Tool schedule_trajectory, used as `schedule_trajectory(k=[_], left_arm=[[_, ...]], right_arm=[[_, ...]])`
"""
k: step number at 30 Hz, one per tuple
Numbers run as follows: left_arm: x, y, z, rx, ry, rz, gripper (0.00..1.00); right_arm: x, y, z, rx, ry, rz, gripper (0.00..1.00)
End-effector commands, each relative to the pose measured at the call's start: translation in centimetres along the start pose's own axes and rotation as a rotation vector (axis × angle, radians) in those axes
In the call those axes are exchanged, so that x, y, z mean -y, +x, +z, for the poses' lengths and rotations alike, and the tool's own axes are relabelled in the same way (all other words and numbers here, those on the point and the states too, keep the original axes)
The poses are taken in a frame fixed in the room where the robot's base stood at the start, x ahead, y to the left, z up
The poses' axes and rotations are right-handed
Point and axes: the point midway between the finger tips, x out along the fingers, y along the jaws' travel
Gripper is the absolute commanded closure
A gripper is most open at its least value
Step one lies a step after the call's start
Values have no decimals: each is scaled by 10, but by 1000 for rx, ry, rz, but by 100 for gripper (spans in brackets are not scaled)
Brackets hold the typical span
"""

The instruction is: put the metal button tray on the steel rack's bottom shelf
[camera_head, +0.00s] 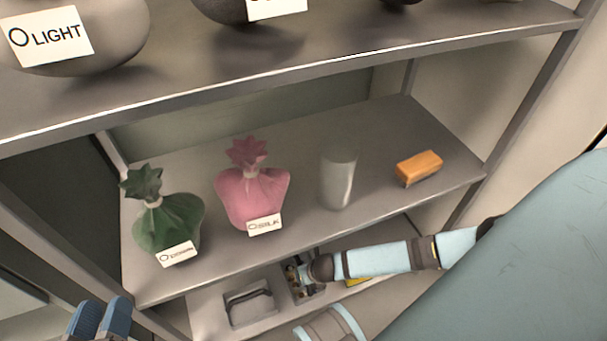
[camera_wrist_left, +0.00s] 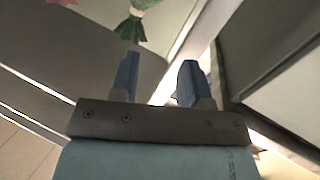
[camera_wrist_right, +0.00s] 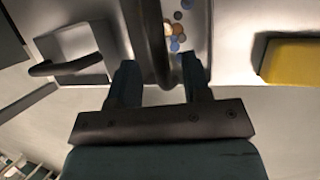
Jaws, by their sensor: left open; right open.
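The metal button tray (camera_head: 293,284) stands on the steel rack's bottom shelf (camera_head: 205,318), partly hidden by my right arm in the head view. In the right wrist view the button tray (camera_wrist_right: 201,38) holds several small coloured buttons, and its dark bar handle runs between my fingers. My right gripper (camera_wrist_right: 158,84) is open, one finger on each side of the handle; I cannot tell if either touches it. My left gripper (camera_head: 100,318) is open and empty at the rack's left front, outside the shelves. It also shows in the left wrist view (camera_wrist_left: 158,80).
A grey box with a dark handle (camera_head: 250,304) sits left of the tray, and a yellow block (camera_wrist_right: 300,60) right of it. The shelf above holds a green sack (camera_head: 168,225), pink sack (camera_head: 252,190), grey cylinder (camera_head: 338,180) and orange block (camera_head: 419,167). Rack posts flank the shelves.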

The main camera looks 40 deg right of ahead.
Motion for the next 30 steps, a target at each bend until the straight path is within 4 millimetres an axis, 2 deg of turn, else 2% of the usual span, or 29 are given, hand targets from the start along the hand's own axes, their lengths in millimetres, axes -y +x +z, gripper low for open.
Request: schedule_trajectory(k=[1, 3, 10, 15, 30], left_arm=[[-3, -2, -14, -31, -6, -5, 57], [-5, -3, -26, -70, -2, -9, 57], [-8, -6, -48, -157, 4, -15, 57], [-8, -7, -53, -181, 8, -16, 57], [-8, -7, -53, -183, 8, -16, 57]], right_arm=[[0, -18, 2, -1, -2, -1, 56], [0, -33, 1, -2, -2, 0, 56], [0, -67, 0, -1, -1, 0, 56], [0, -75, 0, -1, -1, 0, 56], [0, -75, 0, -1, 0, 0, 56]])
